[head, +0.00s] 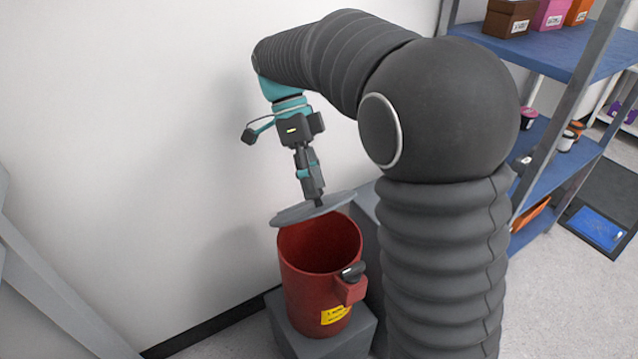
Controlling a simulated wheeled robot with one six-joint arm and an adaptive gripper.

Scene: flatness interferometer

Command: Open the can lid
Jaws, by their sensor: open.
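A red can (311,272) with a yellow label stands upright on a grey block, with its dark inside showing from above. Its flat grey lid (290,213) is up off the rim, slightly tilted, over the far part of the mouth. A black-topped red piece (351,284) juts from the can's near right side. My gripper (318,201) points down, with its fingertips at the middle of the lid's upper face. It is open. Whether the fingertips touch the lid or straddle a knob is too small to tell.
The grey block (278,325) under the can stands near a white wall (130,150). A blue-shelved rack (560,45) with boxes is at the right, behind my arm. A grey slanted frame (50,280) is at the lower left.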

